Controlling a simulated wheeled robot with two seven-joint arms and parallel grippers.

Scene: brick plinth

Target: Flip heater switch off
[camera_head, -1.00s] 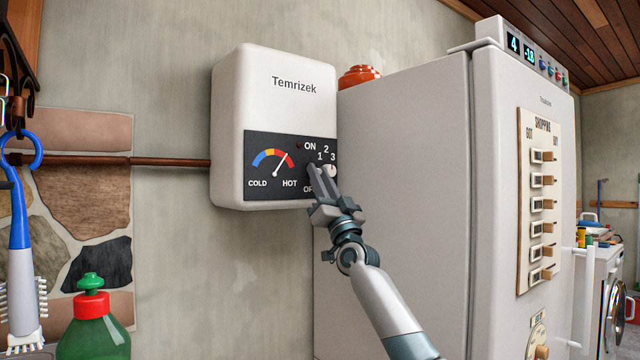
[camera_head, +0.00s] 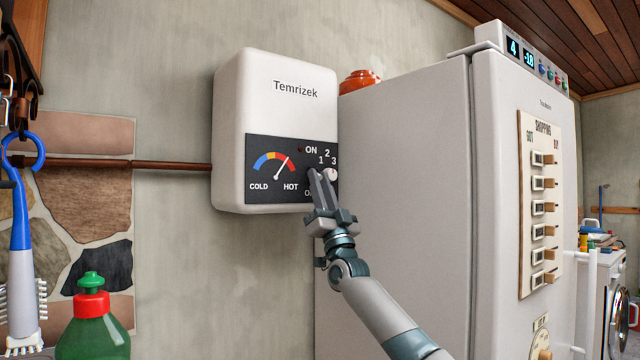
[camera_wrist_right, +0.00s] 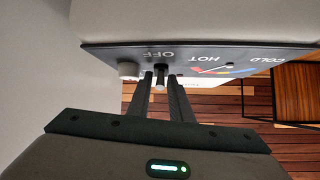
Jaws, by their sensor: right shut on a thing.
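The white Temrizek heater (camera_head: 275,105) hangs on the wall, with a dark panel (camera_head: 262,187) along its lower front. The panel has a cold-to-hot gauge and ON and OFF labels. My right gripper (camera_head: 317,178) is at the panel's right part, between ON and OFF, and hides the switch in the head view. In the right wrist view, the switch (camera_wrist_right: 159,84) stands between the fingers of my right gripper (camera_wrist_right: 161,82), near the upside-down OFF label. The gripper is shut on it. A dark red indicator (camera_head: 300,150) sits beside ON. My left gripper is out of view.
A tall fridge (camera_head: 405,180) stands close on the right. A green bottle (camera_head: 92,335) is at the lower left.

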